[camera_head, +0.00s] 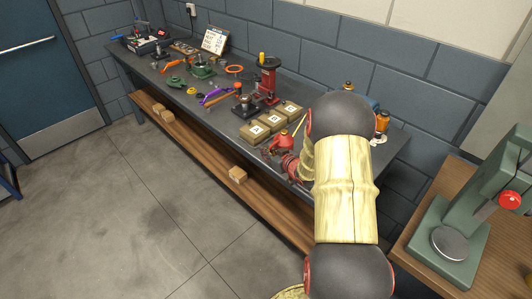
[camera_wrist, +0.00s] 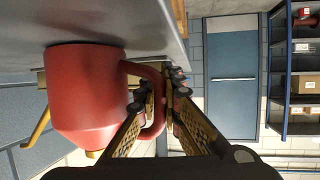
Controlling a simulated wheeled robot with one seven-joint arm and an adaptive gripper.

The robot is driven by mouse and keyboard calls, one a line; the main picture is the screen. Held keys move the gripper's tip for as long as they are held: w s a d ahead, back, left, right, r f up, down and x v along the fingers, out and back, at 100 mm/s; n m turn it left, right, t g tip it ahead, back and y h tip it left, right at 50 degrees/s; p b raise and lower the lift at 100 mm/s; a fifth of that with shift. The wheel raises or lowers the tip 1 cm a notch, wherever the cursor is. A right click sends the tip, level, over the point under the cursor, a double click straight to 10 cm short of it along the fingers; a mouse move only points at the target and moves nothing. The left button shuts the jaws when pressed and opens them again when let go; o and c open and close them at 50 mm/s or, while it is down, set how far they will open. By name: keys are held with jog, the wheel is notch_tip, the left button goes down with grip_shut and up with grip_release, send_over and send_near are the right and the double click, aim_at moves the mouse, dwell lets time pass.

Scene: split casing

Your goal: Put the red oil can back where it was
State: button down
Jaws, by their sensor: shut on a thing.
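The red oil can (camera_head: 284,142) is at the near edge of the workbench, beside the labelled boxes. In the wrist view, which looks upside down, the can (camera_wrist: 85,95) fills the left side, with its base towards the grey bench top. A brass-coloured spout shows at its far side. My gripper (camera_wrist: 157,105) is shut on the can's red loop handle, with a finger on each side. Whether the base touches the bench is unclear. In the head view my arm hides part of the area around the can, and the fingers are hard to make out.
Several tan labelled boxes (camera_head: 270,122) stand just left of the can on the workbench (camera_head: 150,67). A red press-like tool (camera_head: 268,80) stands behind them. An orange-capped container (camera_head: 382,122) is at the right end. A green press (camera_head: 465,225) stands on a separate wooden table.

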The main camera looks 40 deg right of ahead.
jog(key=c, duration=2.5)
grip_release()
jog(key=shift+f, duration=0.2)
jog(key=o, duration=0.4)
jog(key=shift+o, duration=0.7)
